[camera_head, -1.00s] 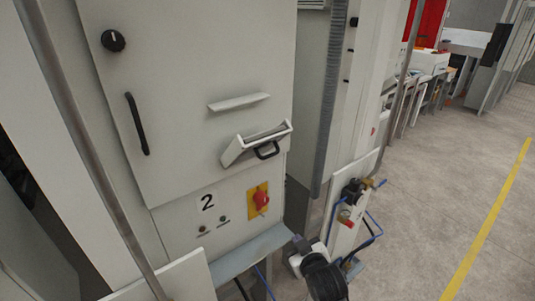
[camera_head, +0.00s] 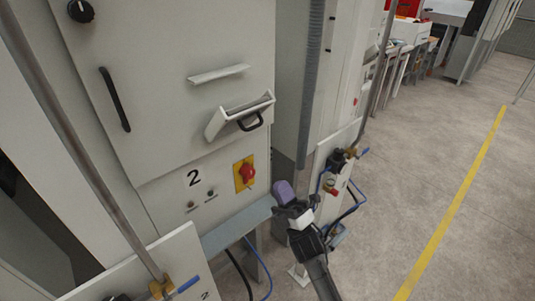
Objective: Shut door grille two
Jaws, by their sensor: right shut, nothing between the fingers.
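The door grille (camera_head: 240,116) is a small white flap with a black handle (camera_head: 251,121), low on the grey-white cabinet front. My left gripper is not in view.
A red knob on a yellow plate (camera_head: 244,174) sits below the grille. A fixed ledge (camera_head: 219,74) is above it. A grey shelf (camera_head: 236,226) juts out near my right gripper. A metal pole (camera_head: 85,170) stands at left. Floor at right is clear.

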